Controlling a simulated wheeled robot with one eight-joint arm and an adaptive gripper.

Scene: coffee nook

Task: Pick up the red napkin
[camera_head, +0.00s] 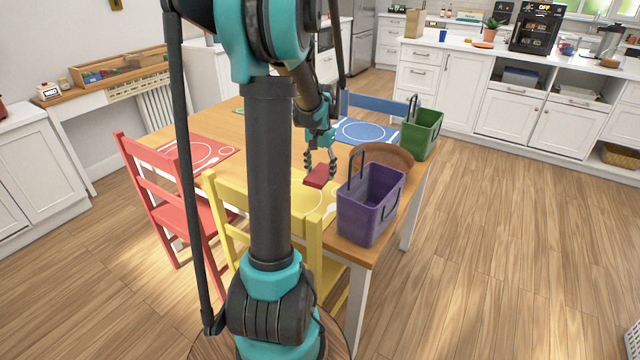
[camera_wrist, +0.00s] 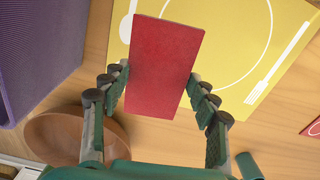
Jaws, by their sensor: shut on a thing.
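The red napkin (camera_wrist: 162,65) is a flat red rectangle between the two fingers of my gripper (camera_wrist: 160,88) in the wrist view. My gripper is shut on it. In the head view the napkin (camera_head: 319,177) hangs at the fingertips of my gripper (camera_head: 321,166), over the table near the yellow placemat (camera_head: 309,200). It appears to be above the table, but the exact gap is hard to tell.
A purple basket (camera_head: 370,205) stands at the table's front right corner, with a brown bowl (camera_head: 389,155) behind it and a green basket (camera_head: 421,134) farther back. Red (camera_head: 200,153) and blue (camera_head: 362,131) placemats lie on the table. Red (camera_head: 181,209) and yellow (camera_head: 226,221) chairs stand alongside.

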